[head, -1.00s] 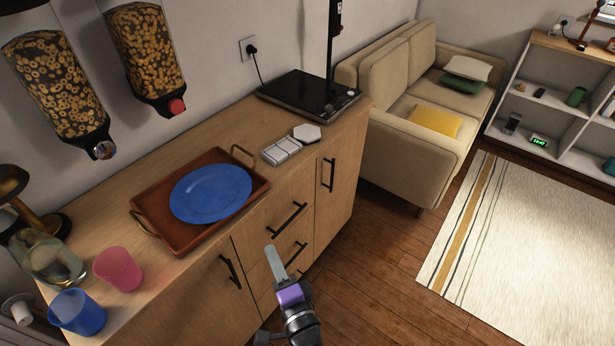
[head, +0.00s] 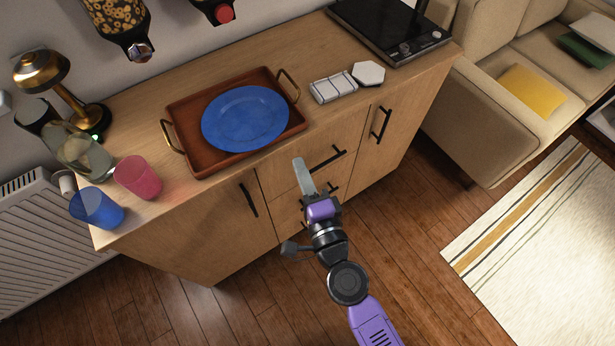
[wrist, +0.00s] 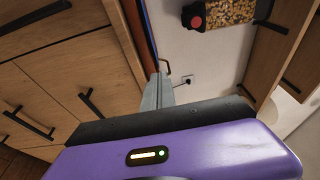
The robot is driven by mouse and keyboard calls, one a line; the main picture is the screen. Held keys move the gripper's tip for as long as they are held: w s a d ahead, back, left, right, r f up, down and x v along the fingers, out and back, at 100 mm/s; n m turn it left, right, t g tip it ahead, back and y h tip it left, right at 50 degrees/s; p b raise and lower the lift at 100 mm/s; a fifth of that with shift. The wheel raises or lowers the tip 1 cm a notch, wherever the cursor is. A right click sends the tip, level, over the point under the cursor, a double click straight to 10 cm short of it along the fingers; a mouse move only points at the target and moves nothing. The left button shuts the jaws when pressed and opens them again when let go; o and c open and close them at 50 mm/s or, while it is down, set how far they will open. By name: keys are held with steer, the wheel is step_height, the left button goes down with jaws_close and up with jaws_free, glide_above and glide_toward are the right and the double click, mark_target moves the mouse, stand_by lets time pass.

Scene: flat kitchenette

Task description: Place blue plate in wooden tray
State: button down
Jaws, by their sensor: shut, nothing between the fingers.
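The blue plate (head: 245,118) lies inside the wooden tray (head: 188,143) on the cabinet top, toward the tray's right side. The reddish-brown tray has brass handles at its two ends. My gripper (head: 304,172) is in front of the cabinet, apart from the plate and tray, with its fingers together and empty. In the wrist view my gripper's fingers (wrist: 160,92) point along the cabinet front toward the wall, and a thin edge of the tray shows beyond them.
A pink cup (head: 138,177), a blue cup (head: 97,208), a glass jug (head: 80,152) and a brass lamp (head: 75,95) stand left of the tray. White switch blocks (head: 334,88) and a black cooktop (head: 390,28) are to the right. The floor before the cabinet is clear.

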mark_target(264, 143)
steer(key=shift+w+a, duration=2.65)
steer(key=shift+w, duration=0.25)
steer(key=shift+w+a, duration=0.4)
steer(key=shift+a, duration=0.45)
steer(key=shift+w+a, duration=0.4)
steer(key=shift+a, duration=0.45)
steer(key=shift+d, duration=0.1)
